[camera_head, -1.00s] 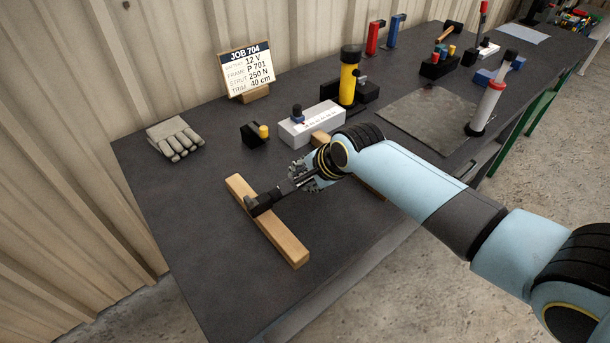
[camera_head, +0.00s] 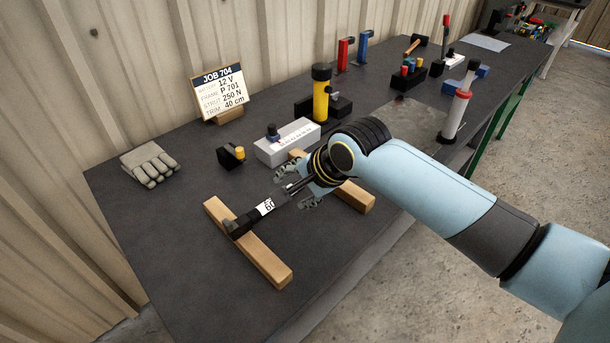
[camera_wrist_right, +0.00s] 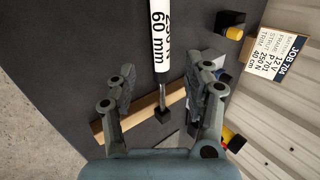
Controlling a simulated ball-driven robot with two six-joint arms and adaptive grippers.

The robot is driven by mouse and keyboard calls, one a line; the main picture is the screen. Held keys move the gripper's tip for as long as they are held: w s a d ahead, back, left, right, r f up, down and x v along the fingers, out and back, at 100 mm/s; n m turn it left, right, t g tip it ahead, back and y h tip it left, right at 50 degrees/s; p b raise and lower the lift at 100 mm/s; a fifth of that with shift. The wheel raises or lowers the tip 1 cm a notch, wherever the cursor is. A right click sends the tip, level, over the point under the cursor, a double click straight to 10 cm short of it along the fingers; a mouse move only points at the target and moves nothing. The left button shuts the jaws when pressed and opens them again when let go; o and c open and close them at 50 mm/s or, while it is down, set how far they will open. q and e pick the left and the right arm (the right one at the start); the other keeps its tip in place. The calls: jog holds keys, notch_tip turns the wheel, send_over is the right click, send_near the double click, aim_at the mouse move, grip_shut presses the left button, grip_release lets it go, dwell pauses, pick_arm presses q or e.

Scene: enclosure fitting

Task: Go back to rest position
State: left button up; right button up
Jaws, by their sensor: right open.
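A dark strut with a white label (camera_head: 265,207) lies across two wooden blocks, the near one (camera_head: 262,255) and the far one (camera_head: 355,197). My right gripper (camera_head: 300,190) is open over the strut's far part, and the wrist hides some of that end. In the right wrist view the open fingers (camera_wrist_right: 165,80) stand apart on both sides of the strut's thin rod (camera_wrist_right: 162,95). A gap shows between the rod and each finger. My left gripper is not in view.
A white box (camera_head: 288,143), a small black block with a yellow part (camera_head: 231,155), a yellow cylinder (camera_head: 321,95), a job sign (camera_head: 219,92) and a grey glove (camera_head: 150,163) stand behind. A white cylinder with a red ring (camera_head: 455,115) stands right. The bench's front left is clear.

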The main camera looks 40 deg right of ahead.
jog(key=shift+v, duration=2.35)
jog(key=s+a+r+n+g+h, duration=0.1)
jog(key=s+r+n+g, duration=0.15)
jog(key=s+n, duration=0.65)
jog(key=s+a+r+n+g, duration=0.1)
jog(key=s+r+n, duration=0.2)
jog(key=s+n, duration=0.55)
jog(key=s+d+f+g+b, duration=0.15)
jog(key=f+b, duration=0.45)
jog(key=f, duration=1.3)
jog(key=s+d+f+b, duration=0.15)
jog(key=f+b, duration=0.45)
jog(key=f, duration=1.4)
jog(key=s+f+b, duration=0.4)
jog(key=s+f, duration=0.5)
jog(key=f, duration=0.2)
jog(key=s+f+g+b, duration=0.1)
jog(key=s+f+b, duration=0.3)
jog(key=s+f, duration=0.5)
notch_tip(320, 180, down, 4)
jog(key=shift+r, duration=0.15)
